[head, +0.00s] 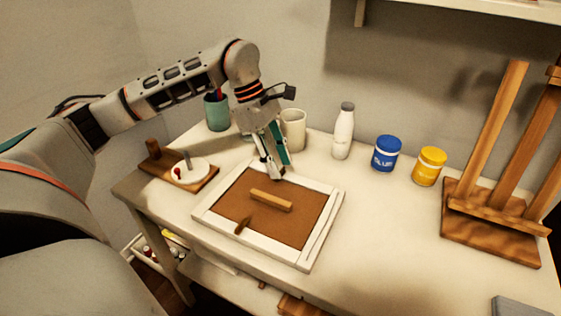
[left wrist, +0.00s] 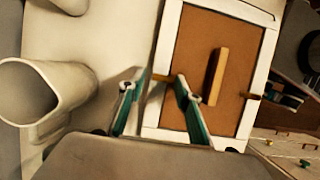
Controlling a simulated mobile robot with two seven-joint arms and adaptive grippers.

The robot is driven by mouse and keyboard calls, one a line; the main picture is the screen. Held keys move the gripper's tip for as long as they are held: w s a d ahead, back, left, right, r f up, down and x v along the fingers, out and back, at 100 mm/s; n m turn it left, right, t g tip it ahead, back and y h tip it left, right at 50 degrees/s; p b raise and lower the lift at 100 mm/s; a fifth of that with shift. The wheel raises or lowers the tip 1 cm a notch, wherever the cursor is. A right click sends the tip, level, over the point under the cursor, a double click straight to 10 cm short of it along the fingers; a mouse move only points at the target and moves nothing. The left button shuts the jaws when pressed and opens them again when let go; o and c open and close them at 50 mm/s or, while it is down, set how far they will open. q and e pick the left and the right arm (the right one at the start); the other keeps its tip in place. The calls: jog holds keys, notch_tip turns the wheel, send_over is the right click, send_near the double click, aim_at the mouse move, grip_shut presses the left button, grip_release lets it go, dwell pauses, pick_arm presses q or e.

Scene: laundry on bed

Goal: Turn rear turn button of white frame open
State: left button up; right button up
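The white frame (head: 318,236) lies flat on the table with its brown backing board (head: 285,222) facing up. A wooden bar (head: 271,200) sits in the middle of the board. The front turn button (head: 243,225) lies at the near edge. My left gripper (head: 273,174) points down at the frame's rear edge, open. In the left wrist view the rear turn button (left wrist: 162,78) shows between the two parted fingertips (left wrist: 154,85), nearer the right one; whether either touches it I cannot tell. In the head view the fingers largely hide this button. My right gripper is out of view.
A white mug (head: 293,130) stands just behind the gripper, with a white bottle (head: 343,132), blue jar (head: 386,154) and yellow jar (head: 429,167) to the right. A wooden easel (head: 490,225) stands far right. The table right of the frame is clear.

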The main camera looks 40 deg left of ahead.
pick_arm(q)
jog(key=shift+c, duration=0.3)
grip_shut()
